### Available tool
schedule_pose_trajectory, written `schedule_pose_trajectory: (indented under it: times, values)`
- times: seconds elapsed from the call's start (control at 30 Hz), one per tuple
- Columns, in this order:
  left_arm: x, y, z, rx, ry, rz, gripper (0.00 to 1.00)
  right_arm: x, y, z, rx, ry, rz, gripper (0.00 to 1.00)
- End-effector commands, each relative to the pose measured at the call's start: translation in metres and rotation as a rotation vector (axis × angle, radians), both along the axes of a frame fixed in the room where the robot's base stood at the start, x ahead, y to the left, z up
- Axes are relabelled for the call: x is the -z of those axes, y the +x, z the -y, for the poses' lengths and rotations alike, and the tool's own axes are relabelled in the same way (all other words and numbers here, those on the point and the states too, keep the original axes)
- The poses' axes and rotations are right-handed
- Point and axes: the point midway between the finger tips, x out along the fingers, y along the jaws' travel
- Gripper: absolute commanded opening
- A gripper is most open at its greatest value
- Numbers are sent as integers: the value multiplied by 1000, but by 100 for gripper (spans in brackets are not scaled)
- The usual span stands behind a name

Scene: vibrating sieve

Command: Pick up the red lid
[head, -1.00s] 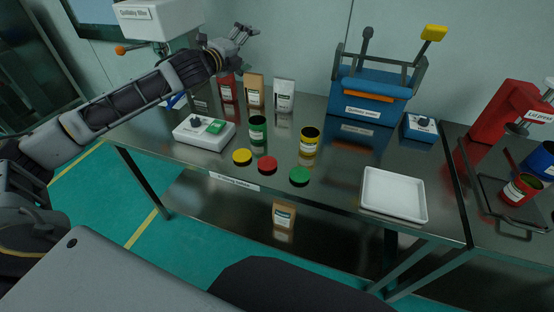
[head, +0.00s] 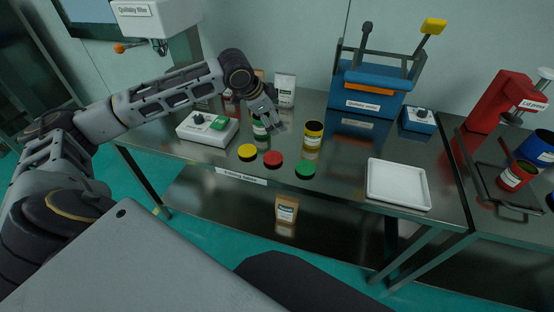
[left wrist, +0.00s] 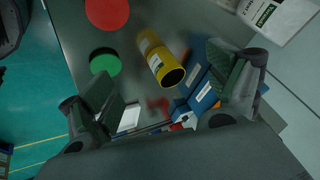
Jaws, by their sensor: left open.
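The red lid (head: 272,159) lies flat on the dark metal table, between the yellow lid (head: 247,152) and the green lid (head: 305,168). In the left wrist view the red lid (left wrist: 107,13) shows at the top edge, partly cut off, with the green lid (left wrist: 105,63) below it. My right gripper is not seen.
A yellow can (head: 312,135) stands close to the right of my left gripper. A white tray (head: 398,205) lies at the right. A white control box (head: 207,130) is at the left, the blue sieve machine (head: 368,92) at the back. The table's front edge is near the lids.

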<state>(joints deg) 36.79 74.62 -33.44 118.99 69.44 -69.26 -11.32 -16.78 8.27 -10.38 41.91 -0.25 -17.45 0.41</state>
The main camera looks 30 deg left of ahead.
Motion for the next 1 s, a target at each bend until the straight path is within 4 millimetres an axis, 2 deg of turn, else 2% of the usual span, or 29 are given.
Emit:
schedule_pose_trajectory:
  times: [0.2, 0.4, 0.6, 1.0]
  values:
    - [17, -34, 1, -153, -79, -200, 90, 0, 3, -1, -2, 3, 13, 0]
    - [26, -56, -10, -335, -96, -324, 90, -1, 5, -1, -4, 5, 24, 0]
    - [27, -59, -13, -446, -126, -349, 90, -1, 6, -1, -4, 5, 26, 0]
    - [27, -59, -13, -467, -136, -349, 90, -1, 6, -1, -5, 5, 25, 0]
